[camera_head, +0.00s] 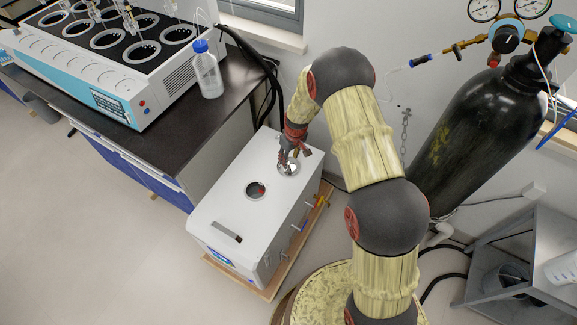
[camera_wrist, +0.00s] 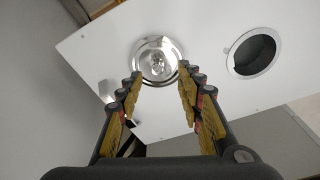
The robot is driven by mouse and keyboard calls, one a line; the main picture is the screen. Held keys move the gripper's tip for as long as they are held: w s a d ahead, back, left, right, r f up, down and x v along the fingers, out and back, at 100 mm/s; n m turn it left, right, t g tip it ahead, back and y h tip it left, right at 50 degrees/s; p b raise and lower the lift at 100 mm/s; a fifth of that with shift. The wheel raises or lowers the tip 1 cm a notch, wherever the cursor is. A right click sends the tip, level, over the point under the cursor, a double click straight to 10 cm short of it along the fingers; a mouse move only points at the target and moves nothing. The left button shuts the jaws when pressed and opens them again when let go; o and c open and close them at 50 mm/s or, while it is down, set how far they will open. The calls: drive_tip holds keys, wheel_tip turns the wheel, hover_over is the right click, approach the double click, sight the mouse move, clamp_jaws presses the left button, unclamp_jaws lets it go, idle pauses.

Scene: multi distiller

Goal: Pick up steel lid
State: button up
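The steel lid (camera_wrist: 158,60) is a shiny round disc with a raised middle, lying on the white box's top in the wrist view. In the head view the lid (camera_head: 289,168) shows partly below my gripper (camera_head: 287,160). My gripper (camera_wrist: 158,80) is open in the wrist view, its two fingers apart with the lid's lower part between and just beyond the fingertips. The fingers hold nothing. I cannot tell whether a fingertip touches the lid. A round open hole (camera_head: 256,190) is in the same top, beside the lid; it also shows in the wrist view (camera_wrist: 254,54).
The white box (camera_head: 215,208) stands on a wooden board (camera_head: 262,290). A dark bench (camera_head: 165,150) with a blue-capped bottle (camera_head: 207,72) and a multi-hole distiller (camera_head: 130,90) is at left. A black gas cylinder (camera_head: 475,130) stands at right.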

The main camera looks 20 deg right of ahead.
drive_tip(key=f+b, duration=0.1)
drive_tip(key=f, duration=0.1)
drive_tip(key=w+f+b, duration=0.1)
drive_tip(key=f, duration=0.2)
drive_tip(key=shift+w, duration=0.15)
clamp_jaws()
idle(0.4)
